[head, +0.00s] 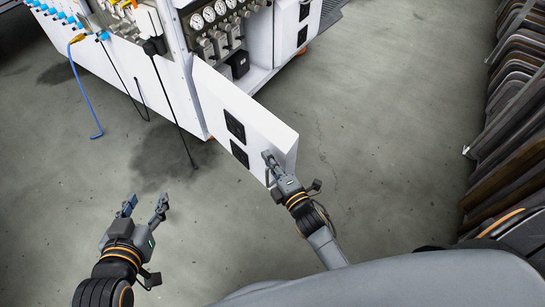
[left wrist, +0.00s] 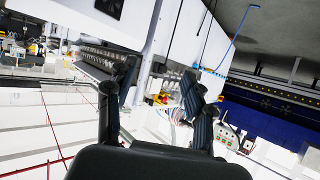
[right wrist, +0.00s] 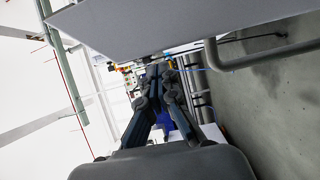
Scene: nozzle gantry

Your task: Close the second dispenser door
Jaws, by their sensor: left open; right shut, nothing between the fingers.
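A white dispenser door (head: 225,105) with two black inset fittings stands swung open from the cabinet (head: 180,75) in the head view. My right gripper (head: 268,163) is shut and empty at the free end of this door; I cannot tell whether it touches. In the right wrist view a pale panel (right wrist: 190,20) crosses the top, and the shut fingers (right wrist: 158,75) are just below it. A second white door (head: 291,28) also stands open, farther back at the upper right. My left gripper (head: 143,204) is open and empty over the floor, away from the doors.
Round gauges and grey valves (head: 222,25) fill the open cabinet bay. Dark cables and a blue hose (head: 85,100) hang at the left. Stacked dark panels (head: 515,110) stand along the right. The concrete floor (head: 380,120) between is clear.

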